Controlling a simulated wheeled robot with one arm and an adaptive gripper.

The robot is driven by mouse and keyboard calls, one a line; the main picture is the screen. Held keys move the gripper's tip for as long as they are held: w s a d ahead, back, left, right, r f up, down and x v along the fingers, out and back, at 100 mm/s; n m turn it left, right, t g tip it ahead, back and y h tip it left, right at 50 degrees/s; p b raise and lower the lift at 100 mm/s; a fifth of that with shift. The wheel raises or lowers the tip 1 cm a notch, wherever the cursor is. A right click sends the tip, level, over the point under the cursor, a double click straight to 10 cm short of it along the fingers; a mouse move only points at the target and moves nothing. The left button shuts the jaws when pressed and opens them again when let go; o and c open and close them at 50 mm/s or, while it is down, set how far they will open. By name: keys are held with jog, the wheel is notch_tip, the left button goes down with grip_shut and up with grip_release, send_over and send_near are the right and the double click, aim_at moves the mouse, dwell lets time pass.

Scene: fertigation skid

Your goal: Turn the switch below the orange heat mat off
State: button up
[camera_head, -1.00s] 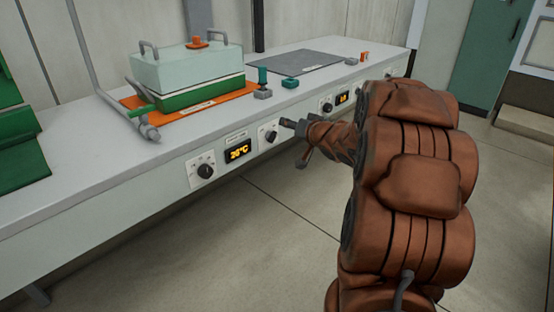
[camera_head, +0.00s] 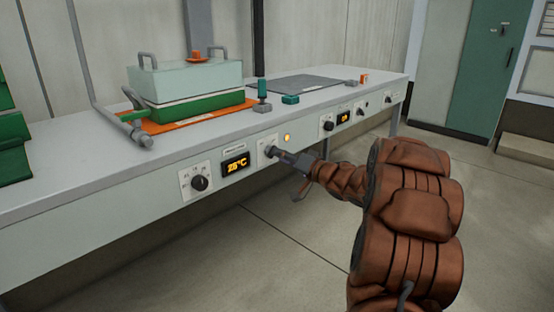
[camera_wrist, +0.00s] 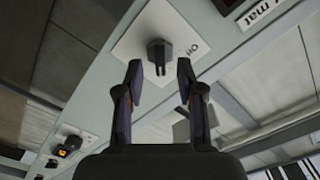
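The orange heat mat (camera_head: 168,125) lies on the bench under a green tray with a clear lid (camera_head: 190,76). The switch plate (camera_head: 263,146) is on the bench front below it, right of the display; my gripper partly covers it. My gripper (camera_wrist: 159,76) is open and empty. Its fingertips are apart on either side of the knob's line, just short of it in the picture. In the head view my gripper (camera_head: 276,153) is at the plate.
A lit amber lamp (camera_head: 287,137) is right of the plate. A dial (camera_head: 200,183) and a display (camera_head: 236,163) reading about 26°C are to the left. More controls (camera_head: 328,125) are further right, below a grey mat (camera_head: 295,84). The floor before the bench is clear.

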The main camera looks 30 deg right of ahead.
aim_at(271, 151)
jog(key=shift+b+x, duration=0.35)
jog(key=shift+x, duration=0.95)
grip_shut()
